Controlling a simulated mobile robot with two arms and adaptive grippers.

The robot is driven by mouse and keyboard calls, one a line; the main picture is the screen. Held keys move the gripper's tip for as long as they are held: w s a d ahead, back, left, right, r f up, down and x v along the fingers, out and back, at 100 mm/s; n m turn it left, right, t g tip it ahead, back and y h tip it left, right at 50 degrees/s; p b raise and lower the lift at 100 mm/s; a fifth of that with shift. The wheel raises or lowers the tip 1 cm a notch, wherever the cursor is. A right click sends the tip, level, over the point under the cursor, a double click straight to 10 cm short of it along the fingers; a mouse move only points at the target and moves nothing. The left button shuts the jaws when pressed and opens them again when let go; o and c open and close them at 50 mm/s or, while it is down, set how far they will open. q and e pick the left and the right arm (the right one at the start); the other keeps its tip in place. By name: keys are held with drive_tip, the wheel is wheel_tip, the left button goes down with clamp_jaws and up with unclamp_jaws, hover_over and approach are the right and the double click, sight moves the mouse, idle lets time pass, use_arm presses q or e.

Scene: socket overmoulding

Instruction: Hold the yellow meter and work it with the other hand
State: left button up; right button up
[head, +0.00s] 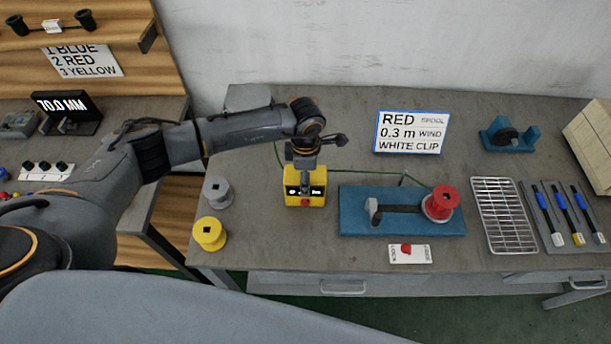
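The yellow meter (305,198) stands on the grey workbench, left of the blue winding fixture. It has a dark display with small white characters, too small to read, and a red button below it. My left arm reaches in from the left, and my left gripper (303,162) is at the meter's top from above and behind. The gripper hides part of the meter's top. I cannot tell whether its fingers are closed on the meter. My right gripper is out of view.
A blue fixture (350,222) with a crank and a red spool (441,203) stands right of the meter. Grey (217,190) and yellow (209,234) spools stand left. A lock switch (410,253), a wire rack (503,214) and a sign (412,132) are nearby.

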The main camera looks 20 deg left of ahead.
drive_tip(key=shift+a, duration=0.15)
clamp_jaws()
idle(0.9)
